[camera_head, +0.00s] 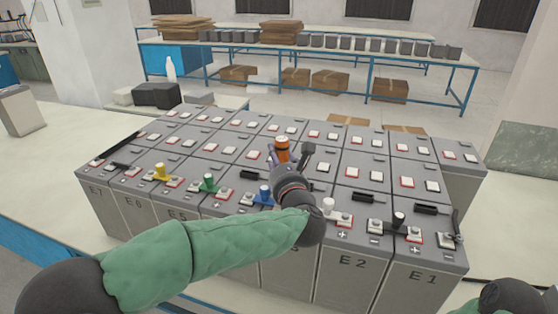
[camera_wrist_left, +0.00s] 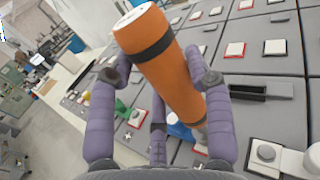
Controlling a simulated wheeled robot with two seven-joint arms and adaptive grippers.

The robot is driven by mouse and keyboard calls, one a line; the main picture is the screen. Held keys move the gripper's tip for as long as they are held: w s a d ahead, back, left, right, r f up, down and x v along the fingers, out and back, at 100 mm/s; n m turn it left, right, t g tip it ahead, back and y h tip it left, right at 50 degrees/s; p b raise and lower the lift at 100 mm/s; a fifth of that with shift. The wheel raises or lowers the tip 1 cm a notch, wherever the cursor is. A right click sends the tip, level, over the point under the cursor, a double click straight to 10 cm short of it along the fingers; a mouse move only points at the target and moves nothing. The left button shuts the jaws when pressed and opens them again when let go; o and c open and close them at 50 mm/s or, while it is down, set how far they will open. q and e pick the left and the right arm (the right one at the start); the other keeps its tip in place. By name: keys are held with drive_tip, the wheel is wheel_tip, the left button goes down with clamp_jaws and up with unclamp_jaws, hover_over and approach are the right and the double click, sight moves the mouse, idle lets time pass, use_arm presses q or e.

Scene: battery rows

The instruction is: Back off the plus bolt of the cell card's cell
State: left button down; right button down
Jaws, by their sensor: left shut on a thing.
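My left gripper (camera_head: 284,160) is shut on an orange cylindrical tool (camera_head: 281,149) above the middle of the battery block. In the left wrist view the tool (camera_wrist_left: 168,68) is tilted, with a black band and a white end, between my purple fingers (camera_wrist_left: 158,80). Its lower end is partly hidden near a blue cap (camera_wrist_left: 178,129); I cannot tell whether it touches a bolt. The front cells (camera_head: 352,264) carry labels, among them E1, E2, E5, E6 and E7, with plus and minus marks beside square terminals. I cannot make out a cell card. My right gripper is not in view.
Yellow (camera_head: 161,171), green (camera_head: 208,184), white (camera_head: 328,205) and black (camera_head: 399,219) caps stand along the front row. A wrench-like tool (camera_head: 456,226) lies at the right end. A dark bar (camera_head: 113,151) lies at the left end. A blue-framed bench (camera_head: 330,52) stands behind.

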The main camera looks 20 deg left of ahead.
use_arm(q)
drive_tip(key=shift+r+b, duration=0.15)
drive_tip(key=shift+b, duration=0.35)
idle(1.1)
drive_tip(key=shift+b, duration=1.35)
idle(2.0)
drive_tip(key=shift+f+b, duration=0.45)
drive_tip(key=shift+b, duration=0.3)
idle(1.0)
drive_tip(key=shift+r, duration=0.15)
